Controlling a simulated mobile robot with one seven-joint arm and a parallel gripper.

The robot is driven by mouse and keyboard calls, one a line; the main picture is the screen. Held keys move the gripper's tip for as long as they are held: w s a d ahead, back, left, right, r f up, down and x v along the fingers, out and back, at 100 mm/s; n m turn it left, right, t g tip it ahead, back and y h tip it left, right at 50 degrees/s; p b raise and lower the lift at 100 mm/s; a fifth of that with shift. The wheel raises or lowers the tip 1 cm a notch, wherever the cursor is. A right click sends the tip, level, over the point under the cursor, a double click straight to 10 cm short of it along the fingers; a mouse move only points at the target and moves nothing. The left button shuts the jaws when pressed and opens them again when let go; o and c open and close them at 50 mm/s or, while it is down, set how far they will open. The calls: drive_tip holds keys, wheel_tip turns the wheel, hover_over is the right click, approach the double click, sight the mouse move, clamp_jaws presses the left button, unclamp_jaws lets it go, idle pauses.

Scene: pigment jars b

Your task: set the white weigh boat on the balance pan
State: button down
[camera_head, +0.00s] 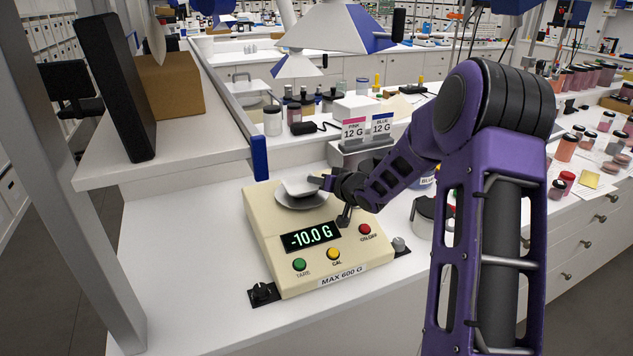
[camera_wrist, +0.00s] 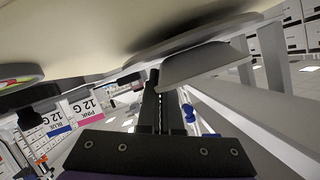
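The white weigh boat (camera_head: 299,187) is over the round metal balance pan (camera_head: 301,202) in the head view. In the wrist view, which is tilted nearly upside down, the boat (camera_wrist: 208,64) shows close to the pan (camera_wrist: 190,38). My gripper (camera_head: 322,181) comes in from the right, its fingers (camera_wrist: 160,97) close together at the boat's near edge and apparently shut on it. Whether the boat touches the pan is unclear. The cream balance (camera_head: 268,232) has a lit display (camera_head: 311,236) reading -10.0 G.
Pink and blue 12 G cards (camera_head: 354,129) stand on a grey holder (camera_head: 352,153) behind the balance. A raised white shelf (camera_head: 180,150) with a blue-ended rail borders the left. The counter's left front is clear.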

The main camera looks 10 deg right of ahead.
drive_tip(key=shift+f, duration=0.2)
drive_tip(key=c, duration=1.4)
unclamp_jaws()
drive_tip(key=shift+r, duration=0.2)
drive_tip(key=p+v, duration=0.1)
drive_tip(key=v, duration=1.1)
